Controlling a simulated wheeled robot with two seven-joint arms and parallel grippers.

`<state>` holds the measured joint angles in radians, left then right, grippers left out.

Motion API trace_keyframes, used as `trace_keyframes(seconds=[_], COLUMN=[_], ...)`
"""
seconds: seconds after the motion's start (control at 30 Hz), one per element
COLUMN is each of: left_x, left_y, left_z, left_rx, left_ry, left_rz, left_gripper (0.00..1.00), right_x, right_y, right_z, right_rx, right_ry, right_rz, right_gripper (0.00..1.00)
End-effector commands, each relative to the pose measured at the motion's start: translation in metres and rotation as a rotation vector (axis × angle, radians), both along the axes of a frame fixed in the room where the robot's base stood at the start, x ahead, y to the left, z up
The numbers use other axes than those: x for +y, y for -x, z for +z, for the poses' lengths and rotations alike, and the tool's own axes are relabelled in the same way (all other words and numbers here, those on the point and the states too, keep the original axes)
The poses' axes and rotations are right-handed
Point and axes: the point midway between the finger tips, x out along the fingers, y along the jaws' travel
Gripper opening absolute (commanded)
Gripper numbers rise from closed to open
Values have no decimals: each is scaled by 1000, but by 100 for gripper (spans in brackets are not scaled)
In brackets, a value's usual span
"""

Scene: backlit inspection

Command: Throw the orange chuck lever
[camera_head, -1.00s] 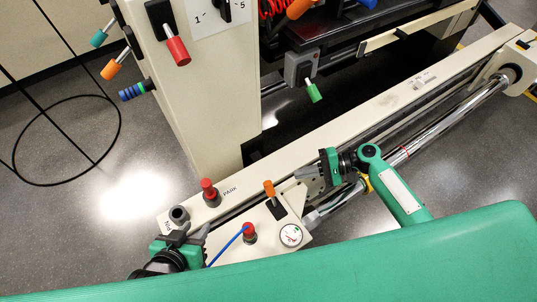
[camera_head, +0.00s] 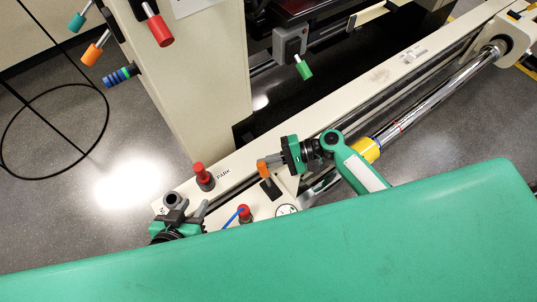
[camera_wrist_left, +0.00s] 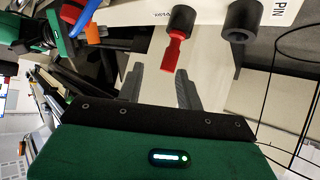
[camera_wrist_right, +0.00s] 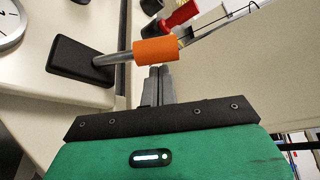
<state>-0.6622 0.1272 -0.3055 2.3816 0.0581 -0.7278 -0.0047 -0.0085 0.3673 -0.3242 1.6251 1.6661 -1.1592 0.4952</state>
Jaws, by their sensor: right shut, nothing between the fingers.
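An orange-knobbed lever (camera_head: 264,169) stands upright from a dark slot plate on the cream machine bed. It also shows in the right wrist view (camera_wrist_right: 155,50), its grey shaft running to a black base. My right gripper (camera_head: 280,158) is beside the knob. Its fingers (camera_wrist_right: 157,76) are shut and empty, the tips at or very near the knob's edge; contact is unclear. My left gripper (camera_head: 187,214) is open and empty near a dark round socket (camera_head: 173,200); in its wrist view the fingers (camera_wrist_left: 160,78) are apart, with a red knob (camera_wrist_left: 173,50) beyond them.
A red knob (camera_head: 203,174) marked PARK, a red button with a blue strip (camera_head: 243,214) and a gauge (camera_head: 286,210) are close by. Another orange-handled lever (camera_head: 95,50) is on the post.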

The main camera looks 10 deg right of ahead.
Motion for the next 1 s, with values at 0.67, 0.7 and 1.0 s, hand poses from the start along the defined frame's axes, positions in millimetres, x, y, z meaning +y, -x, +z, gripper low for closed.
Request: trace_keyframes(seconds=[0.67,0.7,1.0], left_x=[0,-3,-10], left_y=[-1,-2,-2], left_z=[0,0,0], left_rx=[-10,-24,-66], left_ry=[4,13,41], left_rz=[2,1,-4], left_gripper=[36,36,36], right_x=[-2,-2,-2], right_y=[7,8,10], right_z=[3,4,6], right_rx=[-17,-24,-57], right_ry=[-8,-12,-25], right_rz=[0,0,0], right_gripper=[0,0,0])
